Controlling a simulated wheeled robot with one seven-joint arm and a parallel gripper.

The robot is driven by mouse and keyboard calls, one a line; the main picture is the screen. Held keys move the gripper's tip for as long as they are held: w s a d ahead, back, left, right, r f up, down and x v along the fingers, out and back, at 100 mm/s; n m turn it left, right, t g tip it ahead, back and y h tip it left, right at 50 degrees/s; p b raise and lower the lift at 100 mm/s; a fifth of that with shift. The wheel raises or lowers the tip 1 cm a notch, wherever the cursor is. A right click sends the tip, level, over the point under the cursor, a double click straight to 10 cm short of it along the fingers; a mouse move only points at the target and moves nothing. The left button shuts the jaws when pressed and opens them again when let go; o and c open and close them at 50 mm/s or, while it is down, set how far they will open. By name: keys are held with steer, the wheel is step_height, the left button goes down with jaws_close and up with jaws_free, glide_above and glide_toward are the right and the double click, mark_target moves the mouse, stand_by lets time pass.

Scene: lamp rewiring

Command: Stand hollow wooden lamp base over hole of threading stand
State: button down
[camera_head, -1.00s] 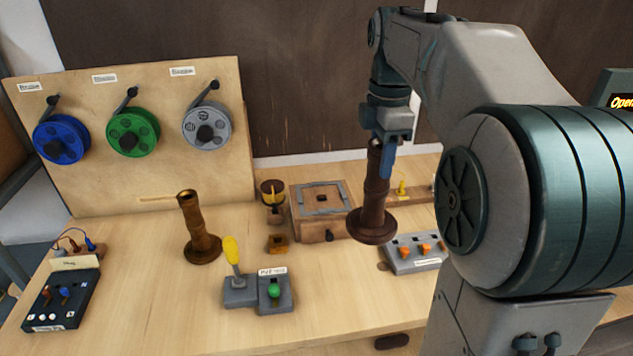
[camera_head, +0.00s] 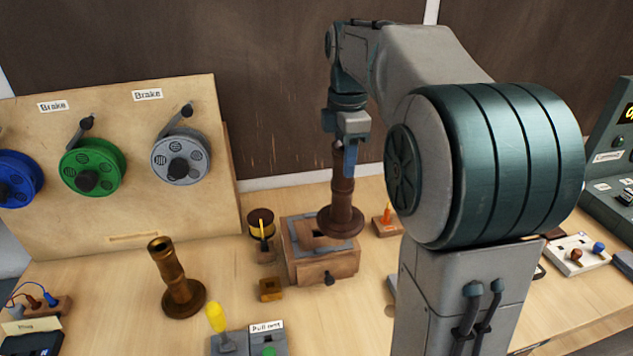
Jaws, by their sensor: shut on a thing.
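The hollow wooden lamp base (camera_head: 342,188) is dark brown, with a slim turned stem and a wide round foot. My gripper (camera_head: 349,152) is shut on its upper stem and holds it upright, foot down. The threading stand (camera_head: 327,268) is a low wooden box with a grey frame and a dark hole in its top. The foot overlaps the right part of the stand's top in the picture and partly hides the hole. The foot seems to hang above the top; I cannot tell the exact gap.
A second, brass-brown lamp base (camera_head: 177,280) stands on the table at left. A yellow-and-dark spool (camera_head: 262,223) and a small brass block (camera_head: 270,290) are beside the stand. A board with reels (camera_head: 181,155) stands at back left. A lever box (camera_head: 248,342) is in front.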

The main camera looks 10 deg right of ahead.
steer(key=w+a+f+p, duration=0.2)
steer(key=w+a+f, duration=0.2)
steer(key=w+f, duration=0.2)
steer(key=shift+w+f+p, duration=0.3)
steer(key=shift+w+f, duration=0.05)
steer(key=shift+f, duration=0.95)
steer(key=shift+f, duration=0.2)
steer(key=c, duration=0.9)
jaws_free()
steer(key=shift+o, duration=0.2)
steer(key=shift+r, duration=0.15)
